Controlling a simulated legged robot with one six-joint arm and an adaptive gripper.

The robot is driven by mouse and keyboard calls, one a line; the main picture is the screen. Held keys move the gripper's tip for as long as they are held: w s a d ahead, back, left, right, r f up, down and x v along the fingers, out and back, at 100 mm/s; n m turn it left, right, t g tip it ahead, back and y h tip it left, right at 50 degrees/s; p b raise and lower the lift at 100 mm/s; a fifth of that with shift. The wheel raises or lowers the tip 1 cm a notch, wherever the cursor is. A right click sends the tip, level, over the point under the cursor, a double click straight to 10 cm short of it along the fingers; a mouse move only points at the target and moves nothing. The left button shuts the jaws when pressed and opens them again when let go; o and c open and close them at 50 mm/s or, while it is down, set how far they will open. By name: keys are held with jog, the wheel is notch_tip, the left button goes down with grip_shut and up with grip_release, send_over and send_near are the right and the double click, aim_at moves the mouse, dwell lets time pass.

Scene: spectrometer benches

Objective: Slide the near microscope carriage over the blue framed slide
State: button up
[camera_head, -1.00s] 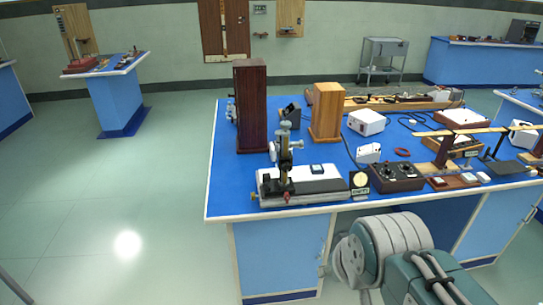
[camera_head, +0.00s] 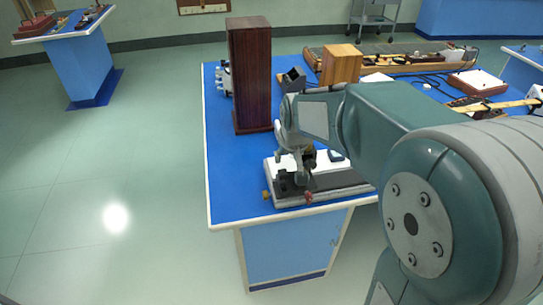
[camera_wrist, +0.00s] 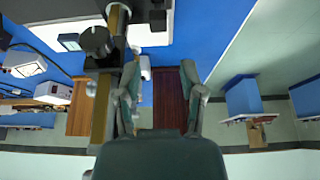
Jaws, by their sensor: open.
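The near microscope carriage (camera_wrist: 98,62) stands on a white-topped bench base (camera_head: 340,184) at the near left corner of the table. My arm and gripper cover most of it in the head view. The blue framed slide (camera_head: 336,155) lies on the base, to the right of the microscope. It also shows in the wrist view (camera_wrist: 69,42), left of the microscope column. My gripper (camera_wrist: 160,68) is open, with the two fingers apart. The microscope column is beside the left finger in the wrist view; I cannot tell whether they touch.
A tall dark wooden cabinet (camera_head: 249,75) stands behind the microscope and shows between my fingers. A lighter wooden box (camera_head: 341,64) and a small dark device (camera_head: 293,80) are farther back. The floor at left is clear.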

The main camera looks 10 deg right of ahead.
aim_at(283, 172)
jog(key=x, duration=1.1)
jog(key=shift+w+d, duration=0.1)
jog(key=shift+w, duration=0.15)
grip_shut()
